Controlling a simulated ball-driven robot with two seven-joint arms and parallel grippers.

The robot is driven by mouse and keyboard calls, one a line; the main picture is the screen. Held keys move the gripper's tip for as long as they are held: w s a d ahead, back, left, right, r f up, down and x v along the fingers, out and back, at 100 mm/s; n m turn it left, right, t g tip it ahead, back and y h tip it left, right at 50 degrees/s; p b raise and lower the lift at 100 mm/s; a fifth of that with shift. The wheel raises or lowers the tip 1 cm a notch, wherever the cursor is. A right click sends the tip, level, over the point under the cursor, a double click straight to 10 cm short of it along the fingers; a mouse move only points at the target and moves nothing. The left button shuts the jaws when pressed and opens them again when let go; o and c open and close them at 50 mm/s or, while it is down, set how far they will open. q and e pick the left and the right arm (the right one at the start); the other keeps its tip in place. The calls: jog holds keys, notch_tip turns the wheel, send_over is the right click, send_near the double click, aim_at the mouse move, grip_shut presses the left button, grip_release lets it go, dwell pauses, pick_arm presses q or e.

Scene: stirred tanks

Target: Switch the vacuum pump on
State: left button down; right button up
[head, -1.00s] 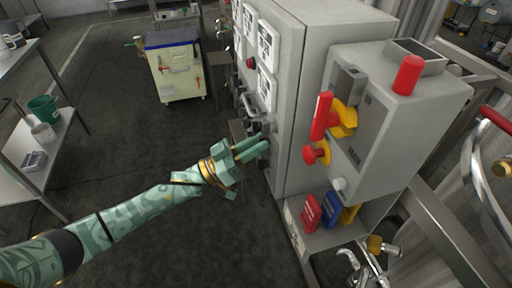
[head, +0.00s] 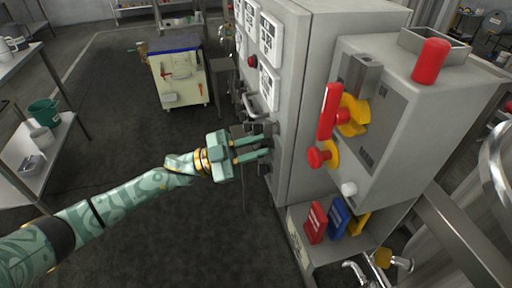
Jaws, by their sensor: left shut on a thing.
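A tall grey control cabinet (head: 318,85) stands at the centre. Its narrow front, facing left, bears white labelled panels (head: 270,42) and a row of dark switch parts (head: 262,128) low down. My left gripper (head: 267,146) is at these low parts, its fingers pointing right at the cabinet front. It is shut on a small dark switch part there, which the fingers mostly hide. I cannot tell which way the switch is set, and the pump itself is not clearly seen. My right gripper is not in view.
A grey box on the cabinet's right side carries a red lever (head: 328,111), a red knob (head: 319,157) and a red lamp (head: 431,61). A cream cart (head: 182,85) stands behind. A steel shelf (head: 55,150) is at the left. The floor between is clear.

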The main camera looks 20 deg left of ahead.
pick_arm(q)
jog(key=shift+f, duration=0.1)
dwell(0.4)
jog(key=c, duration=1.5)
grip_release()
jog(key=shift+a, duration=0.1)
jog(key=b+v, duration=0.1)
jog(key=v, duration=1.5)
jog(key=shift+a, duration=0.1)
